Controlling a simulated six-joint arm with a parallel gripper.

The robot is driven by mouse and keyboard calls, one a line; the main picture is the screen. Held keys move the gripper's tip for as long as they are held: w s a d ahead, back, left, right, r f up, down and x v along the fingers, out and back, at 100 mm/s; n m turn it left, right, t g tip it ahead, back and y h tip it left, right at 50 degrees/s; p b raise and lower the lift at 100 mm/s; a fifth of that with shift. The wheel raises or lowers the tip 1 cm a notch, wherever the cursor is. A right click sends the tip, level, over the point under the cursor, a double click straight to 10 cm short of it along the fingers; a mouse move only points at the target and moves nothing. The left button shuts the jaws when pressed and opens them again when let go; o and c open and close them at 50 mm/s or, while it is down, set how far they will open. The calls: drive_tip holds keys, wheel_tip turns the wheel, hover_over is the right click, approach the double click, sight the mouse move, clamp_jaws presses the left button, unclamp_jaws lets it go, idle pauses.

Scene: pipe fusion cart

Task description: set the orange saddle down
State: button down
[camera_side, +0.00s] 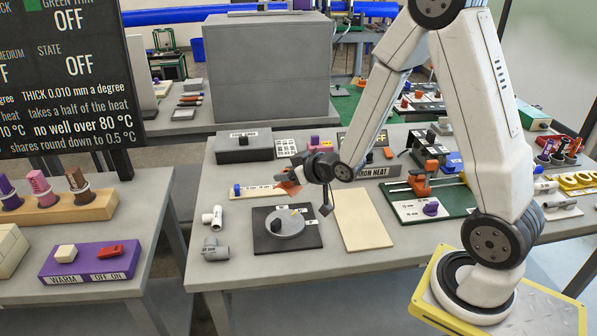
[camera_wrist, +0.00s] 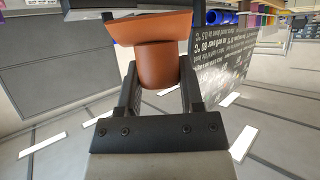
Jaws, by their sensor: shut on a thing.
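The orange saddle (camera_wrist: 158,62) is in my gripper (camera_wrist: 160,88). In the wrist view its rounded stem sits between the two dark fingers, and its wider flared part lies beyond them. In the side view my gripper (camera_side: 303,172) is over the back left of the main table, with the saddle (camera_side: 289,187) at its fingers, close to a pale wooden strip with a blue end (camera_side: 238,191). The fingers are shut on the saddle. I cannot tell whether the saddle touches the strip.
A black plate with a grey disc (camera_side: 270,245) lies in front of my gripper, and a bare beige board (camera_side: 362,220) lies to its right. Grey pipe fittings (camera_side: 214,250) stand at the left edge.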

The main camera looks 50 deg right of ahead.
sight(297, 191)
drive_tip(key=a+r, duration=0.2)
drive_tip(key=a, duration=0.5)
drive_tip(key=shift+d+f, duration=0.35)
drive_tip(key=shift+d, duration=0.9)
drive_tip(key=shift+d+f, duration=0.4)
drive_tip(key=shift+d, duration=0.9)
drive_tip(key=shift+d+f, duration=0.35)
drive_tip(key=shift+d, duration=0.9)
drive_tip(key=shift+f, duration=0.1)
drive_tip(key=shift+f, duration=2.85)
drive_tip(key=shift+f, duration=1.85)
drive_tip(key=shift+f, duration=0.15)
drive_tip(key=shift+c, duration=1.2)
unclamp_jaws()
